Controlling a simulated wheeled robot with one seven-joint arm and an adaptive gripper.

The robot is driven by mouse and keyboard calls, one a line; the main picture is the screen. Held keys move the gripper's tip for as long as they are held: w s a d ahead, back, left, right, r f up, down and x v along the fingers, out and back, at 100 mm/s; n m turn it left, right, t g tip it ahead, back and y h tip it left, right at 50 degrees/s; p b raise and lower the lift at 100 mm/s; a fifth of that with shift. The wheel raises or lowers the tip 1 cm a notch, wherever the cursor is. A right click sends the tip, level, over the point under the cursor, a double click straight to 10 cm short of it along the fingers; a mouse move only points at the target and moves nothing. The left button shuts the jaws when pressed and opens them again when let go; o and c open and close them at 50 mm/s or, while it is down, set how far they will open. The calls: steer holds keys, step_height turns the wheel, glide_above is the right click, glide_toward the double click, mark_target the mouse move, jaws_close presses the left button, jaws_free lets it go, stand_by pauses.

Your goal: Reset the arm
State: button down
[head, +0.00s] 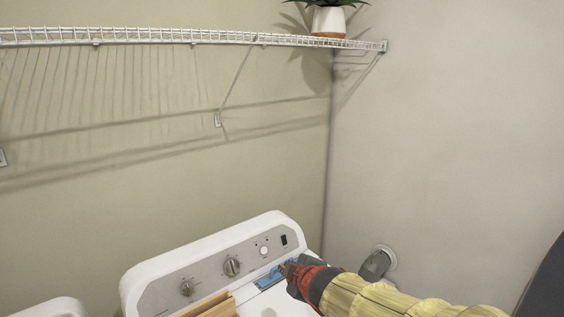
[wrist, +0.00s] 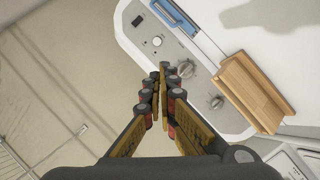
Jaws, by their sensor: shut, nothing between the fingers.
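My gripper (wrist: 162,72) is shut and empty in the wrist view, its fingertips together in front of the washer's control panel. In the head view my arm reaches in from the lower right, and my gripper (head: 284,268) is by the right end of the panel. The fingers are small there and partly hidden by the wrist. I cannot tell whether the gripper touches the machine.
A white washer (head: 205,252) with knobs stands below. On it are a wooden object (head: 212,306) and a blue item (head: 268,279). A wire shelf (head: 130,36) with a potted plant (head: 329,20) is on the wall above. The space between shelf and washer is clear.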

steer(key=s+d+r+m+g+h, duration=0.1)
steer(key=s+d+r+m+h, duration=0.2)
steer(key=s+d+m, duration=0.5)
steer(key=s+d+f+m+g, duration=0.1)
steer(key=s+d+m+g, duration=0.1)
steer(key=s, duration=1)
steer(key=s+d+f+m+g, duration=0.2)
steer(key=s+d+m, duration=0.3)
steer(key=s, duration=0.7)
steer(key=shift+d, duration=1.25)
steer(key=c, duration=2.6)
jaws_free()
steer(key=shift+w+f, duration=0.1)
